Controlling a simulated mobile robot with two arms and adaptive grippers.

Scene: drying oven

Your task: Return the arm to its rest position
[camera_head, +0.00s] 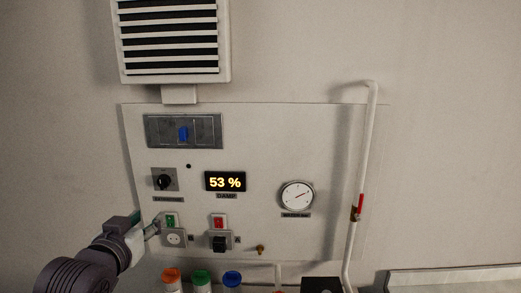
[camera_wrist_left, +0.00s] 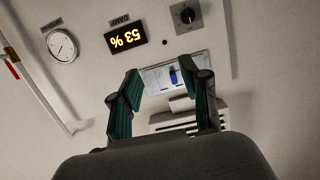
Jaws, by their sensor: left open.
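My left arm comes in from the lower left of the head view. Its gripper (camera_head: 150,229) is in front of the panel's lower left, beside the socket with the green switch (camera_head: 173,237); whether it touches cannot be told. In the left wrist view the two green-padded fingers of the left gripper (camera_wrist_left: 167,82) stand apart with nothing between them. Behind them, upside down, show the blue-switch box (camera_wrist_left: 160,77) and the vent. My right gripper is in neither view.
The wall panel (camera_head: 265,140) carries a "53 %" display (camera_head: 225,181), a black knob (camera_head: 163,181), a round gauge (camera_head: 297,195) and a red-switch socket (camera_head: 218,222). A white pipe (camera_head: 367,150) with a red valve handle runs at right. Orange, green and blue caps (camera_head: 202,277) stand below.

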